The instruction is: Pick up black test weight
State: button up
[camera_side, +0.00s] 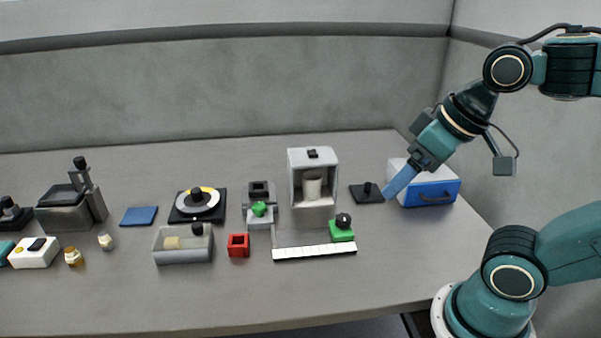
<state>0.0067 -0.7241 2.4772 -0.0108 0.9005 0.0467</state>
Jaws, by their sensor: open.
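Several small black pieces are in view, and I cannot tell for certain which is the test weight. A black plate with a short upright knob (367,194) lies left of my gripper. A dark round piece (343,220) sits on a green block (342,235). A black piece (197,229) is at the back right of the grey tray (184,257). My gripper (390,193) has blue fingers pointing down and left, in front of the white and blue box. It is open, with nothing seen between the fingers, which overlap from this side.
The white box with a blue drawer front (432,194) is close behind my gripper. A grey-white cabinet holding a white cup (312,185), a white ruled strip (314,252) and a red cup (238,245) stand further left. The table's front right is clear.

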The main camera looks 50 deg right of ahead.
jog(key=w+d+r+m+g+y, duration=0.1)
jog(key=w+r+m, duration=0.1)
jog(key=w+m, duration=0.7)
jog(key=w+d+r+m, duration=0.1)
jog(key=w+m, duration=0.3)
jog(key=w, duration=0.8)
jog(key=w+d+f+m, duration=0.3)
jog(key=w+f+m, duration=0.1)
jog(key=w, duration=0.2)
jog(key=w+d+f+m+g+y, duration=0.1)
jog(key=w+d+f+m, duration=0.2)
jog(key=w+f+m, duration=0.1)
jog(key=w+d+f+m+y, duration=0.1)
jog(key=w+d+f+m, duration=0.2)
jog(key=w, duration=0.4)
jog(key=shift+w+f+m, duration=0.4)
jog(key=shift+f+m, duration=0.3)
jog(key=shift+m, duration=0.5)
jog(key=shift+d, duration=0.1)
send_near(256, 182)
jog(key=shift+a+f, duration=1.35)
jog(key=shift+f, duration=0.15)
jog(key=shift+f, duration=0.1)
jog(key=shift+x, duration=2.5)
